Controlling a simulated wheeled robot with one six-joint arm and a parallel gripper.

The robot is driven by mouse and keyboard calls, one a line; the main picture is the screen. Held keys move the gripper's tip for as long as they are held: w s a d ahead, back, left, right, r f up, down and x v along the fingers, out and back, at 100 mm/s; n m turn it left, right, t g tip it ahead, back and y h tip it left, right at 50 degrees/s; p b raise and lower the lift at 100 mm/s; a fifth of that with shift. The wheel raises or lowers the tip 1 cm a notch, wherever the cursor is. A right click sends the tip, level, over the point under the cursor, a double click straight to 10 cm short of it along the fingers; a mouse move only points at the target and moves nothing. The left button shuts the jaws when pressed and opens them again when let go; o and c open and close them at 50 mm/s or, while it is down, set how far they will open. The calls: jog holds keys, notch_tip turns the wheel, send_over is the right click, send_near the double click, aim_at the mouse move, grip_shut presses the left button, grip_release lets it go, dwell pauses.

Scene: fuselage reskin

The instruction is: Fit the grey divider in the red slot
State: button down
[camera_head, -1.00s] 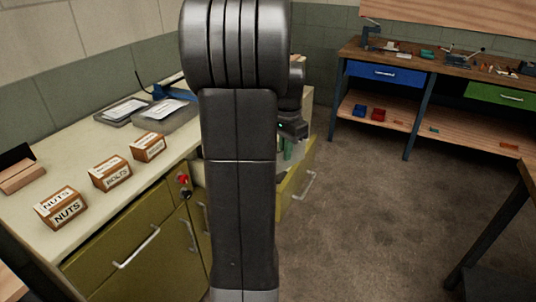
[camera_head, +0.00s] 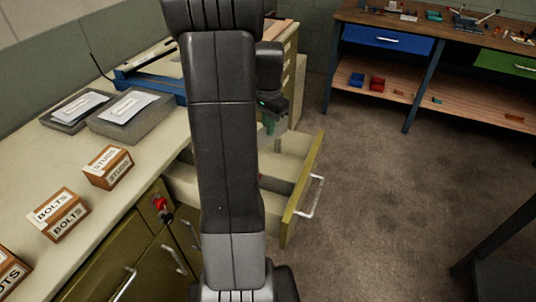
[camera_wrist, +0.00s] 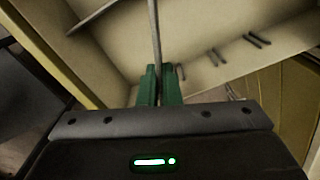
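My gripper (camera_wrist: 160,88) has its two green fingers close together on the thin grey divider (camera_wrist: 155,35), seen edge-on in the wrist view. The divider stands out from between the fingertips, over the open drawer. In the head view my gripper (camera_head: 270,126) hangs above the open drawer (camera_head: 303,190), its fingers small and partly hidden. The wrist view shows the pale drawer inside (camera_wrist: 210,80), with several short dark slot marks (camera_wrist: 213,57) to the right of the divider. I cannot make out any red slot in either view.
The cream counter (camera_head: 120,185) on the left bears a studs box (camera_head: 107,167), a bolts box (camera_head: 58,213) and grey trays (camera_head: 125,112). A red knob (camera_head: 160,204) is on the cabinet. The floor (camera_head: 365,200) right of the drawer is clear.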

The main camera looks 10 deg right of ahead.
aim_at(268, 143)
notch_tip(268, 143, down, 11)
jog(key=shift+b, duration=0.35)
jog(key=shift+f, duration=0.15)
jog(key=c, duration=1.6)
grip_release()
notch_tip(268, 143, up, 12)
jog(key=shift+r+p, duration=0.2)
jog(key=shift+p, duration=0.3)
jog(key=shift+f+b, duration=0.4)
jog(key=shift+f, duration=4)
